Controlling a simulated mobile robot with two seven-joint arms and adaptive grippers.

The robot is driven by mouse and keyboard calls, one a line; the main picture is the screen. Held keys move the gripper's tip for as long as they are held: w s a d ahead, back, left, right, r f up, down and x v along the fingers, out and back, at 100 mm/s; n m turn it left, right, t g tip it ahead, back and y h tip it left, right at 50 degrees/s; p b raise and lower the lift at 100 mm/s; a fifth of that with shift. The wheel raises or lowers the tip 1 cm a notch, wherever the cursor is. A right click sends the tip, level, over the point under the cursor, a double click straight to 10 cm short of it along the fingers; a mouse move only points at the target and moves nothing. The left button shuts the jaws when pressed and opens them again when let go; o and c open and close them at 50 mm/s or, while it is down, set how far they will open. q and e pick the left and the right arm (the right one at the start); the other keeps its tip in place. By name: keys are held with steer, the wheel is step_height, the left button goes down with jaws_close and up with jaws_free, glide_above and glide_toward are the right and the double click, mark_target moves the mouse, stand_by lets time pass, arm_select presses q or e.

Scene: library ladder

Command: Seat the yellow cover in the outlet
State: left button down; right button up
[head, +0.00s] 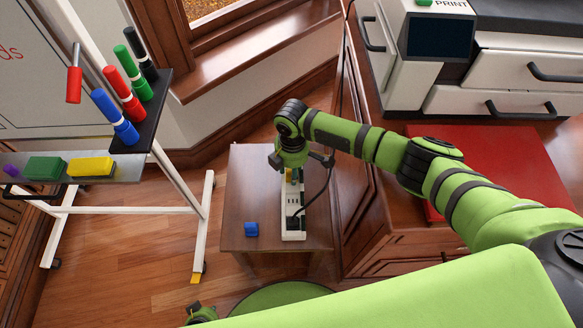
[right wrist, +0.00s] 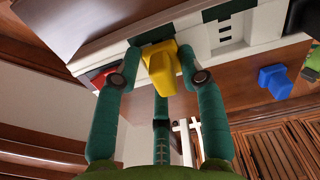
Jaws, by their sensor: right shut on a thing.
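The yellow cover (right wrist: 161,72) is between the fingertips of my right gripper (right wrist: 168,60) in the right wrist view, and the gripper is shut on it. The white outlet strip (head: 293,222) lies on a small brown table. In the right wrist view the strip (right wrist: 262,42) is right at the fingertips, and the cover is against or very close to it; I cannot tell whether it sits in an outlet. In the head view the wrist hides most of the gripper, and a bit of yellow (head: 289,175) shows below it.
A blue cover (head: 251,229) lies loose on the small table (head: 245,180), left of the strip. A wooden cabinet (head: 395,240) stands right, a whiteboard stand (head: 182,180) left.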

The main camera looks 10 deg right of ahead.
steer(key=shift+w+d+r, duration=0.1)
steer(key=shift+d, duration=0.1)
stand_by(0.6)
steer(key=shift+a+p, duration=0.1)
steer(key=shift+p, duration=0.55)
stand_by(0.4)
steer(key=shift+f, duration=0.3)
steer(key=o, duration=1)
steer(key=shift+r, duration=0.15)
step_height(320, 180, up, 12)
steer(key=shift+f, duration=0.1)
